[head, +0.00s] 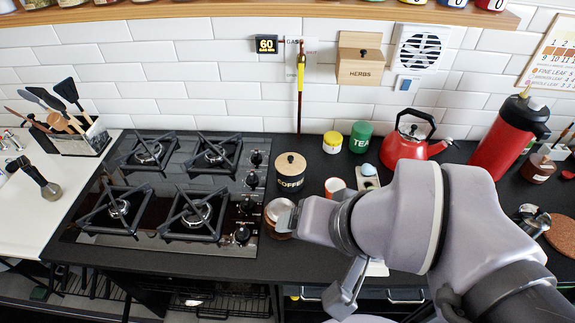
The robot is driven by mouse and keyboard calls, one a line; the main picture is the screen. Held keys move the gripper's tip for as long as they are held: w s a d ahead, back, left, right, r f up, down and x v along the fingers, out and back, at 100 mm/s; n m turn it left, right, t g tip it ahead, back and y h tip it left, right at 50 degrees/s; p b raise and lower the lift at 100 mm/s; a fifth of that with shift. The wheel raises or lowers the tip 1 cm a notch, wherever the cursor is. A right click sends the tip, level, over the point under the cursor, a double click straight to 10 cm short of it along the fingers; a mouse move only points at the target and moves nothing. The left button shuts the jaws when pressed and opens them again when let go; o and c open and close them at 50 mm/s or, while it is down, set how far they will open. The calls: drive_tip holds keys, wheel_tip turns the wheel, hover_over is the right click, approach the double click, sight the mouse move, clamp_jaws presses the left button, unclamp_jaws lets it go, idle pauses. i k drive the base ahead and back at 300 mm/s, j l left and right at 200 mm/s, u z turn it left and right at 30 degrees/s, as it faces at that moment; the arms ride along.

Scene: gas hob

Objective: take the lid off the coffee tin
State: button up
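An angular grey part, seemingly my gripper (346,291), shows below the wrist, right of and nearer than the tin. The fingers are mostly hidden, so their opening cannot be made out.
A round brown pot (275,212) is partly behind my wrist. The gas hob (180,247) is left of the tin. An orange-rimmed cup (334,186), yellow jar (332,142), green tea tin (360,136) and red kettle (402,147) stand to its right. A tiled wall rises behind.

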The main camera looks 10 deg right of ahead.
sight(289, 164)
drive_tip(key=i+j, duration=0.15)
drive_tip(key=j, duration=0.25)
drive_tip(key=i+j, duration=0.2)
drive_tip(key=j, duration=0.15)
drive_tip(key=i+j, duration=0.15)
drive_tip(key=j, duration=0.25)
